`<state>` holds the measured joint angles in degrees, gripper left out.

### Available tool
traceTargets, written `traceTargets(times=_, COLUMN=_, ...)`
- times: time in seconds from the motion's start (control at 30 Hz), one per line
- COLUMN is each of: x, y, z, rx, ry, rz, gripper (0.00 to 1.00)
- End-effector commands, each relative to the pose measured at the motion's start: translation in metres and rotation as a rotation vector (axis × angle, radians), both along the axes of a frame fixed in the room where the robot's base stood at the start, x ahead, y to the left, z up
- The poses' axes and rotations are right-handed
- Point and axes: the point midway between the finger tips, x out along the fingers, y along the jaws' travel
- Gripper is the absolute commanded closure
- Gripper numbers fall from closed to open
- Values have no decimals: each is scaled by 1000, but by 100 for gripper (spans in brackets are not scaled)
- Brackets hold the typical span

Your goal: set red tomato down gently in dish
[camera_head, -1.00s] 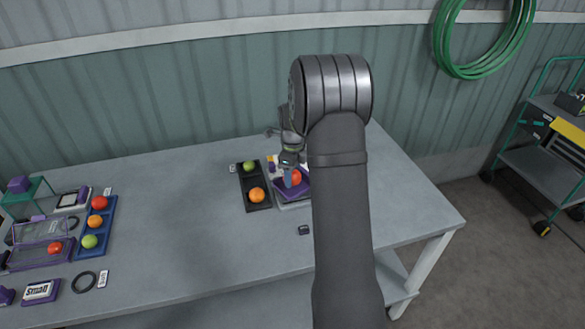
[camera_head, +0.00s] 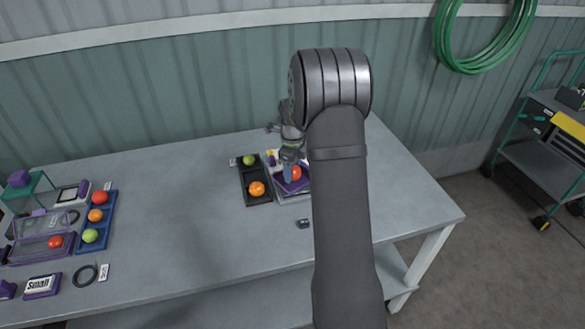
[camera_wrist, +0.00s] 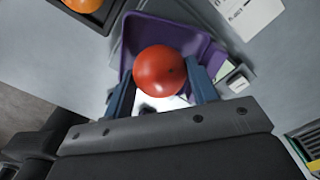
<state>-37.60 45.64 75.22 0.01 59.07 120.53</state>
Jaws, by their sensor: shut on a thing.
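The red tomato (camera_wrist: 160,69) is between the two blue fingers of my gripper (camera_wrist: 162,92), which is shut on it. In the wrist view the purple dish (camera_wrist: 200,35) lies behind and around the tomato; I cannot tell whether the tomato touches the dish floor. In the head view the tomato (camera_head: 295,173) shows beside my gripper (camera_head: 289,174), over the purple dish (camera_head: 283,185). My arm hides the right part of the dish there.
A black tray (camera_head: 254,184) holding a green tomato (camera_head: 249,160) and an orange tomato (camera_head: 257,189) stands just left of the dish. A small dark object (camera_head: 304,223) lies in front. A blue tray (camera_head: 104,229) with several tomatoes is at the left. The table middle is clear.

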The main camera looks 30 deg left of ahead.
Motion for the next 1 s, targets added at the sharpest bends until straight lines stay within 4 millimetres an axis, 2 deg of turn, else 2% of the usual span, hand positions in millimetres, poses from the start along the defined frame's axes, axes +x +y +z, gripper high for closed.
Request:
traceTargets(times=0.57, x=0, y=0, z=-9, rx=-1, ry=1, rz=0, gripper=58)
traceTargets(times=0.6, x=0, y=0, z=-9, rx=0, ry=1, rz=0, gripper=43)
traceTargets(times=0.7, x=0, y=0, z=-9, rx=0, ry=1, rz=0, gripper=24)
traceTargets(times=0.73, x=0, y=0, z=-9, rx=0, ry=1, rz=0, gripper=22)
traceTargets(times=0.9, x=0, y=0, z=-9, rx=0, ry=0, rz=0, gripper=22)
traceTargets(times=0.97, x=0, y=0, z=-9, rx=0, ry=1, rz=0, gripper=34)
traceTargets(times=1.0, x=0, y=0, z=-9, rx=0, ry=1, rz=0, gripper=36)
